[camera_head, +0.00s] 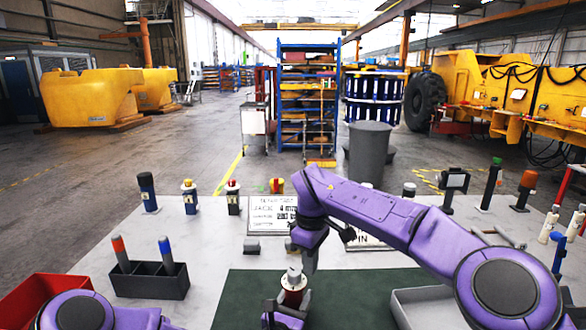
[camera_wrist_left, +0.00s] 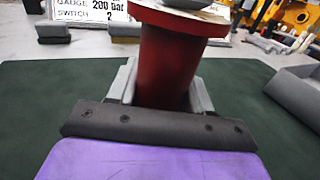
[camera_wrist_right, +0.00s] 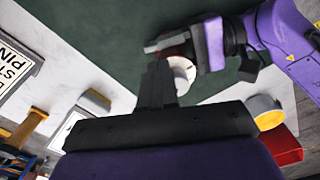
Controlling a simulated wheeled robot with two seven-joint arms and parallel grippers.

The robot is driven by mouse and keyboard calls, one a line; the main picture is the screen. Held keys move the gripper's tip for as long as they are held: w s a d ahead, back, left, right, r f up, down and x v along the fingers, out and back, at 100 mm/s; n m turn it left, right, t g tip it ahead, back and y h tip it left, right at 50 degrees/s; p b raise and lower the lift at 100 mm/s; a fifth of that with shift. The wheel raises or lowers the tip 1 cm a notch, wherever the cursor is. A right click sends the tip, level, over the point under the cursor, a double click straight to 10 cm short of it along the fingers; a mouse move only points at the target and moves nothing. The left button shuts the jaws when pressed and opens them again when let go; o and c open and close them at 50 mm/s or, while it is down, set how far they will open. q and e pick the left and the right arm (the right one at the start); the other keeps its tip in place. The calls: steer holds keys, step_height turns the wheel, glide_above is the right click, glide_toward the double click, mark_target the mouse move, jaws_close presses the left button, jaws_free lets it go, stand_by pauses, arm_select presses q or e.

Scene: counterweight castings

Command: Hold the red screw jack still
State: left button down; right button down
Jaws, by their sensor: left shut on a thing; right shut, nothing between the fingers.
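The red screw jack (camera_head: 293,291) stands upright on the dark green mat (camera_head: 235,300), with a pale metal top. My left gripper (camera_head: 287,308) is shut around its lower body. In the left wrist view the red body (camera_wrist_left: 168,65) sits between the grey fingers, its pale head cut off by the top edge. My right gripper (camera_head: 309,264) is shut and empty, pointing down just behind and beside the jack's top. In the right wrist view its dark fingers (camera_wrist_right: 158,75) partly cover the jack's pale top (camera_wrist_right: 182,75); I cannot tell whether they touch it.
A black holder (camera_head: 150,282) with two handled tools and a red bin (camera_head: 35,295) are at the left. A grey tray (camera_head: 425,305) lies to the right, under my right arm. Signs, including one white board (camera_head: 272,214), and several bottle-like items stand along the back.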

steer(key=shift+r, duration=2.65)
steer(key=shift+s, duration=0.1)
step_height(320, 180, down, 6)
steer(key=s+a, duration=0.1)
steer(key=s, duration=0.1)
steer(key=shift+s+a, duration=0.15)
steer(key=shift+a, duration=0.25)
steer(key=shift+w+d, duration=0.1)
steer(key=shift+w, duration=0.1)
steer(key=shift+w+d, duration=0.25)
steer(key=shift+w, duration=0.2)
steer(key=shift+w+d, duration=0.2)
steer(key=shift+w, duration=0.4)
steer(key=shift+d, duration=0.25)
